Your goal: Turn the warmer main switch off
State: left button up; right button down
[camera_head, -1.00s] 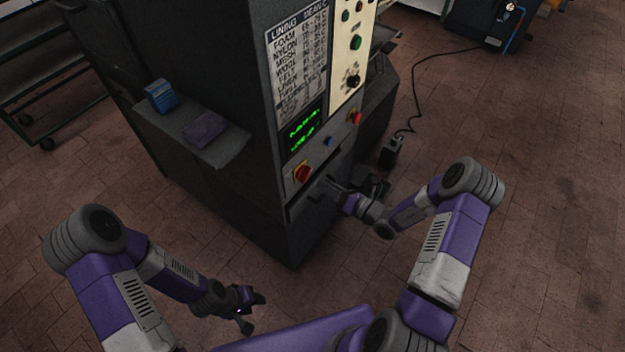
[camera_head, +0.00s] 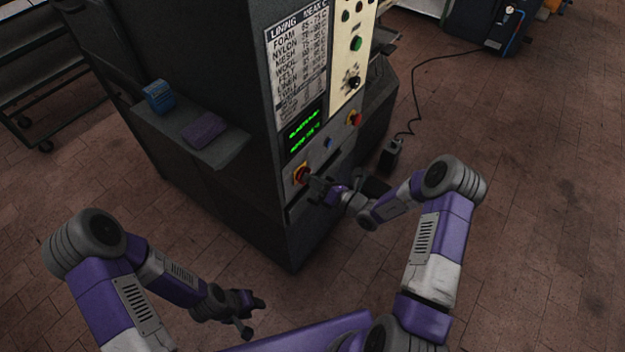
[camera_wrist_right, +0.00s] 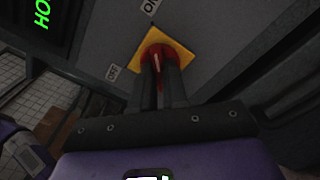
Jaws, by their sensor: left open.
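The warmer main switch is a red knob on a yellow plate (camera_head: 300,173), low on the front of the dark machine. In the right wrist view the red knob (camera_wrist_right: 157,50) sits on its yellow plate (camera_wrist_right: 185,62), with an ON label at the top and an OFF label to the left. My right gripper (camera_head: 311,180) is at the switch. Its two fingers (camera_wrist_right: 160,82) lie close together on both sides of the red handle, hiding part of it. My left gripper (camera_head: 254,303) is open and empty, low over the floor and away from the machine.
A green display (camera_head: 305,130), a blue button (camera_head: 328,144) and another red knob on yellow (camera_head: 354,119) are near the switch. A shelf (camera_head: 225,152) with a blue item (camera_head: 159,96) and a purple item (camera_head: 204,130) juts out left. Floor in front is clear.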

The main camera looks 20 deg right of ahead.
jog(key=shift+n, duration=0.3)
jog(key=shift+n+p, duration=0.45)
jog(key=shift+n, duration=3.55)
jog(key=c, duration=1.1)
grip_release()
jog(key=shift+c, duration=0.2)
jog(key=p+v, duration=0.1)
jog(key=v, duration=0.6)
jog(key=shift+s+d, duration=0.15)
jog(key=shift+s, duration=0.15)
